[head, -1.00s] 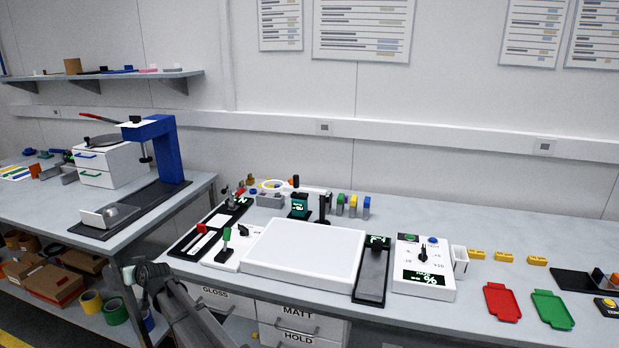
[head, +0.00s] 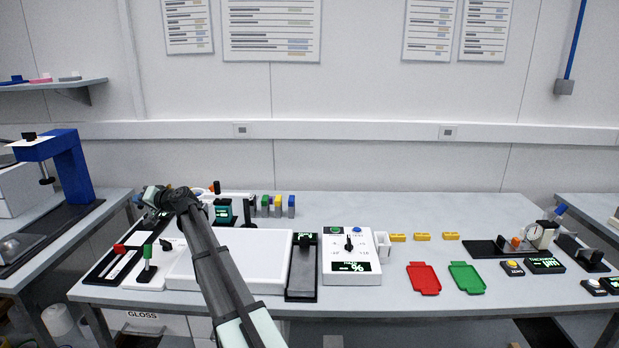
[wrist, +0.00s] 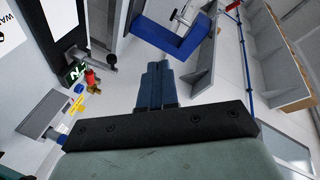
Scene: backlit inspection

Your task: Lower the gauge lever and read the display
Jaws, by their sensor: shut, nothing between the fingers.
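A round-dial gauge (head: 535,235) stands on a black base at the right of the bench in the head view. A blue-tipped lever (head: 559,211) sticks up beside its dial, tilted. A black display (head: 545,265) with green lettering lies in front of it; its small text is hard to read. My gripper is shut and empty in the wrist view (wrist: 157,85), its fingers together. In the head view my arm reaches over the left part of the bench, far from the gauge. The fingertips are not clear there.
A white panel (head: 270,270), a black stand (head: 302,285) and a white control box (head: 351,265) fill the middle. A red tray (head: 424,280) and a green tray (head: 467,279) lie between these and the gauge.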

